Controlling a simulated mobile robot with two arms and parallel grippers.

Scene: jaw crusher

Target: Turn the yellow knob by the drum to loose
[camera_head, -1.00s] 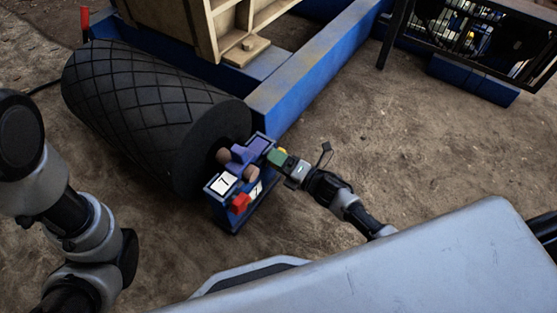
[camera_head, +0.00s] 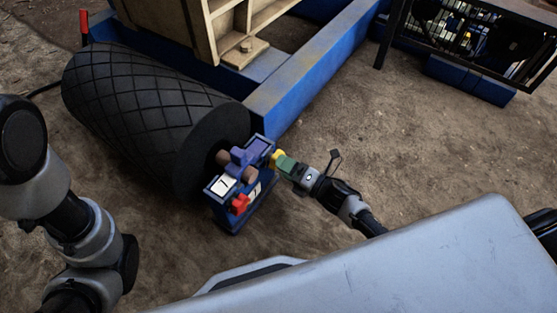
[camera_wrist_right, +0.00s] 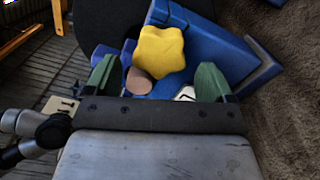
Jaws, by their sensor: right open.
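The yellow knob (camera_wrist_right: 161,53) is star-shaped and sits on the blue bearing stand beside the black drum (camera_head: 150,105). In the head view the yellow knob (camera_head: 275,158) shows just beyond the green fingertips of my right gripper (camera_head: 284,167). In the right wrist view my right gripper (camera_wrist_right: 158,82) is open, with one green finger on each side. The knob lies ahead of and between the fingers, apart from both. My left arm comes in at the left; its gripper is out of view.
The blue stand (camera_head: 232,219) carries a purple block (camera_head: 240,156), a red part (camera_head: 239,204) and white labels. A blue frame beam (camera_head: 310,80) runs behind it. Bare dirt lies to the right.

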